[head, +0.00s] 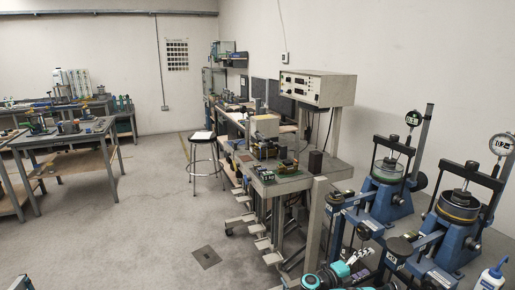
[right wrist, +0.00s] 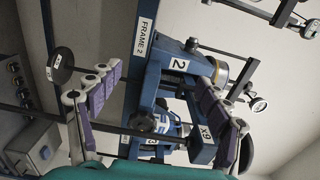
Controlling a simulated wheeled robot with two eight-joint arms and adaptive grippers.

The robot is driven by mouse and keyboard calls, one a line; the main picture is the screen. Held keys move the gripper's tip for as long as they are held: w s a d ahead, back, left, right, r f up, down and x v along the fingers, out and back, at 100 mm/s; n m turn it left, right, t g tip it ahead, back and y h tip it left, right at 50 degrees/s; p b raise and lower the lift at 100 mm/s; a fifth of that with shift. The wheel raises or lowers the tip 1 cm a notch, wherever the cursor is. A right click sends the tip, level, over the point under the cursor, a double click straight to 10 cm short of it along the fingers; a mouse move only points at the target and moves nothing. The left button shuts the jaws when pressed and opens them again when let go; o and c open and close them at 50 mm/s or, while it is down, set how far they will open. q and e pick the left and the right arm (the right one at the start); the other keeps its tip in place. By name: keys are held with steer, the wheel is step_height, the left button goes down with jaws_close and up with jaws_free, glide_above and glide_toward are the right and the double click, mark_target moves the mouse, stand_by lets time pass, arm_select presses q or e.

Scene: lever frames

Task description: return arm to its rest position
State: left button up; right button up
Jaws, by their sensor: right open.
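My right gripper (head: 355,262) is low in the head view, at the front of the blue lever frames. In the right wrist view its purple-padded fingers (right wrist: 160,82) are spread wide, with nothing held between them. Beyond them is the blue lever frame marked "FRAME 2" and "2" (right wrist: 176,72), with a block marked "x9" (right wrist: 203,133). I cannot tell whether a finger touches it. In the head view one lever frame (head: 385,190) stands behind the gripper and another (head: 458,225) stands further right, each with a dial gauge.
A grey workbench (head: 290,183) with a boxy instrument (head: 318,88) on its shelf stands left of the frames. A stool (head: 203,160) is beside it. The floor (head: 130,225) at left is largely clear.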

steer(key=w+a+r+n+t+y, duration=0.1)
steer(key=w+a+r+n+t, duration=0.2)
steer(key=r, duration=0.6)
steer(key=a+r+n+t+y, duration=0.25)
steer(key=r+n+t, duration=0.25)
steer(key=r, duration=0.4)
steer(key=s+a+r+n+t+y, duration=0.4)
steer(key=a+r+n+t+y, duration=0.1)
steer(key=a+r+n+y, duration=0.7)
steer(key=s+a+f+n+g+y, duration=0.2)
steer(key=s+a+f+n+g, duration=0.15)
steer(key=s, duration=0.35)
steer(key=s+a+f+n+g+y, duration=0.1)
steer(key=s+a+f+n+g, duration=0.1)
steer(key=s+a+f+n, duration=0.4)
steer(key=s+d+f+g, duration=0.1)
steer(key=s+f+g, duration=0.1)
steer(key=s+f, duration=0.2)
steer(key=s+d+f+n+g+h, duration=0.1)
steer(key=s+d+f+g, duration=0.1)
steer(key=s, duration=0.9)
steer(key=s+d+f+g+h, duration=0.1)
steer(key=s+d+f+g, duration=0.1)
steer(key=s+f, duration=0.5)
steer(key=shift+s+n+g, duration=0.35)
steer(key=shift+s+g, duration=0.15)
steer(key=shift+g, duration=0.15)
